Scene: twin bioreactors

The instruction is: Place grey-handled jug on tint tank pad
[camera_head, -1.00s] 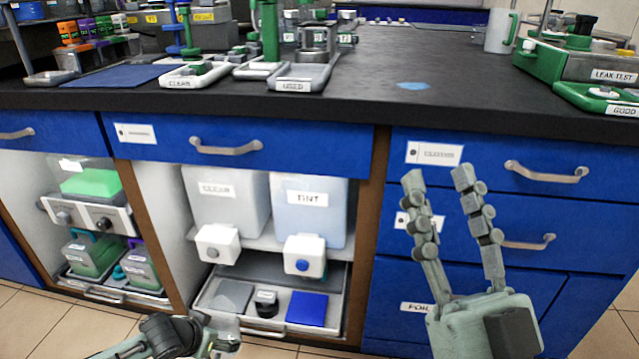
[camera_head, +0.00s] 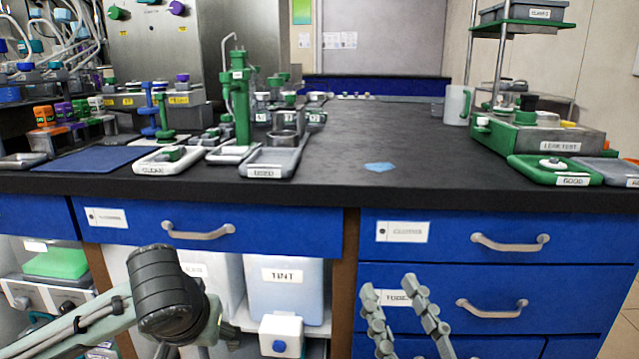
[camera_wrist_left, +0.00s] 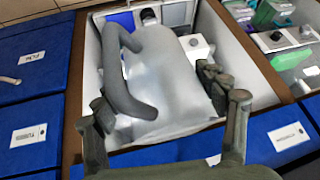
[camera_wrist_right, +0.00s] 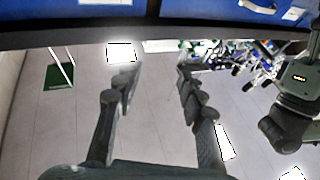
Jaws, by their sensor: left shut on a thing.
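The translucent jug (camera_wrist_left: 172,75) with a grey handle (camera_wrist_left: 120,75) is between the fingers of my left gripper (camera_wrist_left: 156,98), which is shut on it. The jug does not show in the head view, where my left forearm covers that area. A blue patch (camera_wrist_left: 122,18), likely the tint pad, shows beyond the jug in the left wrist view. The tint tank (camera_head: 285,298) with its white blue-buttoned tap (camera_head: 281,337) stands in the open cabinet bay. My right gripper (camera_head: 388,290) is open and empty in front of the right drawers.
The clear tank (camera_head: 222,292) stands left of the tint tank, partly behind my left arm. Blue drawers (camera_head: 480,285) flank the bay on the right. The black counter (camera_head: 400,150) above holds trays, a green stand (camera_head: 240,100) and a leak-test unit (camera_head: 540,140).

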